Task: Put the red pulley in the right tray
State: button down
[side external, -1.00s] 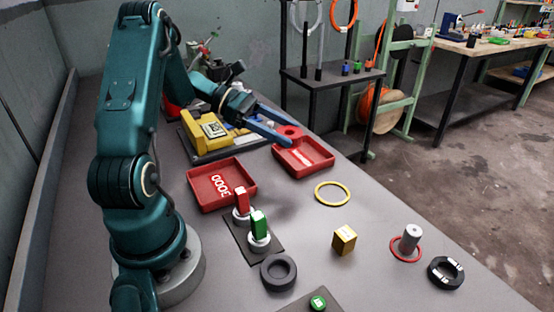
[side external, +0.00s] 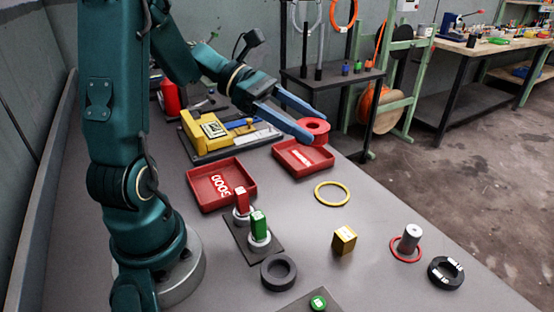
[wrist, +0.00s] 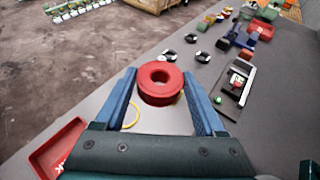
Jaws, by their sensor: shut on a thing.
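The red pulley (side external: 314,128) is a thick red spool with a central hole. My gripper (side external: 312,126) is shut on it, with a blue finger on each side. It also shows between the fingers in the wrist view (wrist: 159,92). The right tray (side external: 291,167) is red, with a white label inside, and lies on the table below and a little left of the pulley in the side view. The pulley appears raised above the table near that tray's far right side. The tray's corner shows at lower left in the wrist view (wrist: 42,160).
Another red tray (side external: 205,201), marked 3000, lies to the left. A yellow ring (side external: 332,206) lies in front of the right tray. A yellow machine (side external: 207,133) stands behind. Red and green parts (side external: 259,225) stand upright on a plate. A dark rack (side external: 330,76) rises behind the table edge.

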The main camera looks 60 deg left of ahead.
aim_at(308, 220)
jog(key=d+f+g, duration=0.1)
jog(key=f, duration=0.3)
jog(key=d+f+m+h, duration=0.1)
jog(key=f, duration=0.3)
jog(key=d+f+m+g, duration=0.1)
jog(key=f, duration=0.3)
jog(key=shift+w+d+f+g+h, duration=0.1)
jog(key=shift+d+f+g+h, duration=0.05)
jog(key=shift+f+g+h, duration=0.2)
jog(key=shift+m, duration=0.3)
jog(key=shift+f, duration=2.6)
grip_release()
jog(key=shift+f, duration=0.15)
jog(key=shift+r, duration=0.2)
jog(key=v, duration=1.2)
